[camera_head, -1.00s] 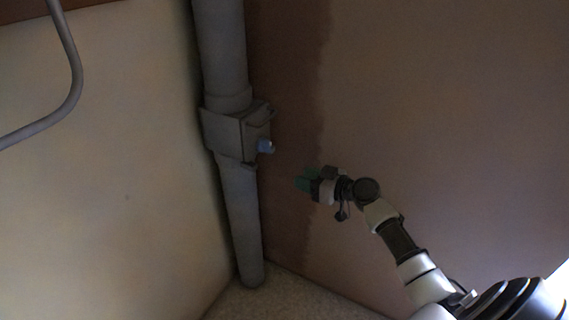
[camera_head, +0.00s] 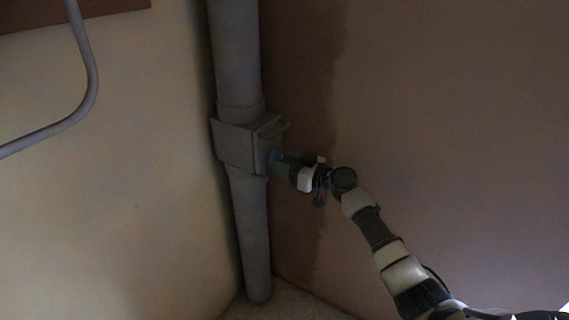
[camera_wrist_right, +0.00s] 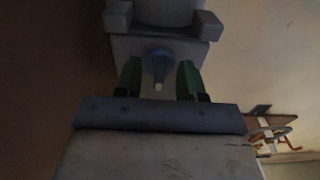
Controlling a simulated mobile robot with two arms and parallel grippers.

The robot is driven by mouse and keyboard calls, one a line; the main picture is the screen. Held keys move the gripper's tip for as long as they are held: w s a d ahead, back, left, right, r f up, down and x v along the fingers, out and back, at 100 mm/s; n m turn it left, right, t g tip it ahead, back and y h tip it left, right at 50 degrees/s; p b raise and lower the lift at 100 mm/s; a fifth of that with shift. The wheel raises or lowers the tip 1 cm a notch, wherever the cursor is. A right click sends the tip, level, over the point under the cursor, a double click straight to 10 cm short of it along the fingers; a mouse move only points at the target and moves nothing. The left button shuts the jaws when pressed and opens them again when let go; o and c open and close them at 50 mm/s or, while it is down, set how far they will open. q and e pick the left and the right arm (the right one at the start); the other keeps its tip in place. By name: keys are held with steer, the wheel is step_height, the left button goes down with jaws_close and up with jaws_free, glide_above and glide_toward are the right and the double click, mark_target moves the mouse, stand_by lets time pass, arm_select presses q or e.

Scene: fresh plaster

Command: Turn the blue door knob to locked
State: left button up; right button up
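The blue knob (camera_head: 272,156) sticks out from the right side of a grey box on the pipe in the head view, partly hidden by my gripper. In the right wrist view the blue knob (camera_wrist_right: 159,64) lies between the two green fingers, with a visible gap on each side. My right gripper (camera_head: 281,166) reaches the knob from the right. It also shows in the wrist view (camera_wrist_right: 160,78), with its fingers open around the knob. My left gripper is not in view.
The grey box (camera_head: 238,146) sits on a thick vertical grey pipe (camera_head: 256,240) in the wall corner. A bent grey rail (camera_head: 88,75) runs along the left wall.

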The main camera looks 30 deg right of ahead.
steer(key=shift+w+a, duration=0.1)
steer(key=shift+w, duration=0.05)
jaws_close()
